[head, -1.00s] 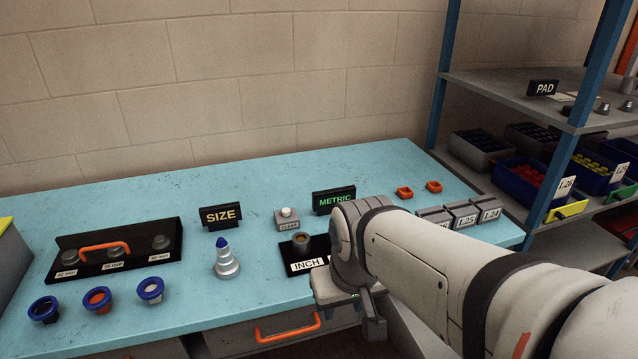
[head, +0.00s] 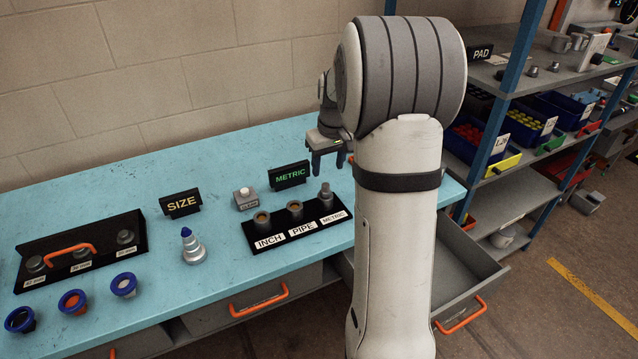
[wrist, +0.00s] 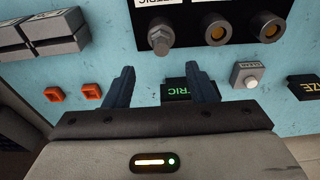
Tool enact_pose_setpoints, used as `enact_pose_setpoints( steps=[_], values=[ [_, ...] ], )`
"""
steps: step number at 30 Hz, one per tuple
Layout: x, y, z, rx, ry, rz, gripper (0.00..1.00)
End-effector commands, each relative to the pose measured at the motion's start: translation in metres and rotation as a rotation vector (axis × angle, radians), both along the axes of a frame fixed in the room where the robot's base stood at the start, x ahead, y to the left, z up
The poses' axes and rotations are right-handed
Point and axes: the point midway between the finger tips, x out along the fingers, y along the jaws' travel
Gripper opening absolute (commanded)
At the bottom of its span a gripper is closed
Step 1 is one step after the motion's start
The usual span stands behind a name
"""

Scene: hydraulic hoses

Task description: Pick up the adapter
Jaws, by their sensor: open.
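A grey metal fitting with a hex base, which looks like the adapter (head: 326,195), stands upright at the METRIC position of a black block (head: 258,240). It also shows in the wrist view (wrist: 160,40), just beyond my fingertips and roughly between them. The INCH and PIPE positions beside it show round sockets with no fitting standing up. My gripper (head: 328,168) is open and empty, above the table behind the block. In the wrist view my two dark fingers (wrist: 160,72) are spread with nothing between them.
A stepped silver piece with a blue tip (head: 193,248) stands left of the block. The METRIC sign (head: 290,175) and a white-button box (head: 245,198) stand behind it. A drawer (head: 470,255) is open at the right. Shelving (head: 540,85) with bins stands beyond.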

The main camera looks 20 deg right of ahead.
Motion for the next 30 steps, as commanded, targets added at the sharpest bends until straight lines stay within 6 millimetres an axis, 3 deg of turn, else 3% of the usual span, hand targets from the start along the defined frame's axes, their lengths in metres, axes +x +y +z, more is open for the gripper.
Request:
enact_pose_setpoints(
  steps=[18,27,30],
  values=[
    [0.007,0.003,-0.073,0.002,0.003,0.002,0.51],
    [0.008,0.003,-0.079,0.001,0.0,0.002,0.51],
    [0.008,0.003,-0.079,0.001,0.001,0.003,0.43]
  ],
)
